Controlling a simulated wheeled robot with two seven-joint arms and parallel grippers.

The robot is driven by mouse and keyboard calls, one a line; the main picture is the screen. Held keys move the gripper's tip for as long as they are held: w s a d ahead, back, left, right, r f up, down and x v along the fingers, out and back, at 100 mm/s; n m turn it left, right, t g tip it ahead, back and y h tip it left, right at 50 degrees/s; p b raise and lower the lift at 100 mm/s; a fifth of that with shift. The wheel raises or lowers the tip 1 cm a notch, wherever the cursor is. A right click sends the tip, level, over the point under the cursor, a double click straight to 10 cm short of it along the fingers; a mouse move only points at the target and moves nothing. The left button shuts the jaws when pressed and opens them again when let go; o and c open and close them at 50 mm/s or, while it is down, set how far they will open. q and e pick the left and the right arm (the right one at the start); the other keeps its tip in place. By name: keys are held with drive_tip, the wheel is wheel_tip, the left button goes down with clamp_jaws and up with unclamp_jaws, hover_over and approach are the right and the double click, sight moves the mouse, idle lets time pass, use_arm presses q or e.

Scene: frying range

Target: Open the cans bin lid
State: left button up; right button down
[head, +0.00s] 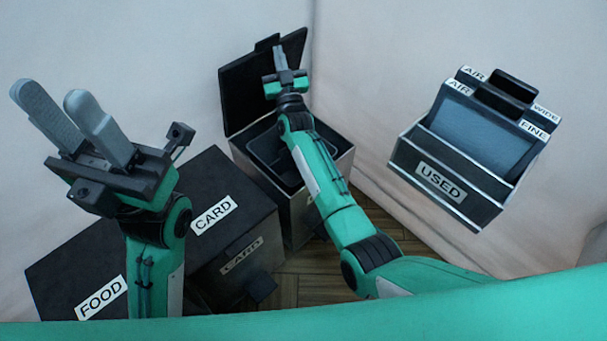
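A black bin (338,163) stands at the back with its lid (238,92) raised, tilted back towards the wall. Its dark inside shows. The label on its front is mostly hidden by my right arm, so I cannot read it as cans. My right gripper (279,50) is in front of the raised lid's inner face, near its top edge. Its fingers look closed together with nothing visible between them; whether they touch the lid is unclear. My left gripper (50,94) is open and empty, raised at the left above the other bins.
Bins labelled CARD (245,190) and FOOD (62,262) stand at the left with dark lids down. A rack labelled USED (440,185) is at the right, by the wall. Wooden floor (310,280) shows between the bins and my body.

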sight(267, 48)
drive_tip(key=a, duration=0.1)
drive_tip(key=a+r, duration=0.1)
drive_tip(key=w, duration=0.1)
drive_tip(key=shift+w+a+r+b, duration=0.1)
drive_tip(key=shift+a+r+b, duration=0.15)
drive_tip(key=shift+a+b, duration=0.15)
drive_tip(key=shift+w+a+r, duration=0.1)
drive_tip(key=shift+w+r, duration=0.1)
drive_tip(key=s+p, duration=0.1)
drive_tip(key=s+d+p, duration=0.1)
drive_tip(key=s+p, duration=0.1)
drive_tip(key=shift+d+f+p, duration=0.1)
drive_tip(key=shift+d+p, duration=0.25)
drive_tip(key=s+d+p, duration=0.4)
drive_tip(key=s, duration=0.1)
drive_tip(key=shift+d+p, duration=0.15)
drive_tip(key=shift+p, duration=0.25)
drive_tip(key=shift+d+f, duration=0.1)
